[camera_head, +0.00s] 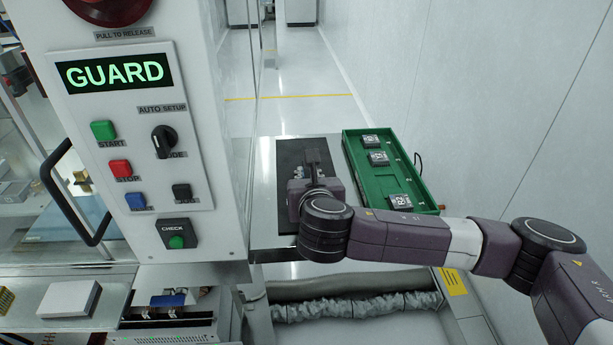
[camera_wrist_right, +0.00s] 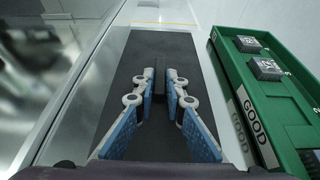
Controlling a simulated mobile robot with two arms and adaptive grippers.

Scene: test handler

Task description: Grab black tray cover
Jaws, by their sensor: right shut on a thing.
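The black tray cover (camera_head: 288,160) is a flat dark rectangular panel over the steel side table, left of the green tray. It also shows in the right wrist view (camera_wrist_right: 188,50). A small dark upright grip (camera_wrist_right: 159,64) stands near its middle. My right gripper (camera_head: 309,172) is over the cover, with its blue-padded fingers (camera_wrist_right: 159,84) closed on this grip. The fingers and wrist hide part of the cover. I cannot tell whether the cover rests on the table or is slightly raised. My left gripper is not in view.
A green tray (camera_head: 425,196) marked GOOD holds 3 dark chip-like parts (camera_head: 378,158) to the right of the cover. The machine's GUARD panel (camera_head: 120,75) stands close on the left. A white wall (camera_head: 500,110) bounds the right side.

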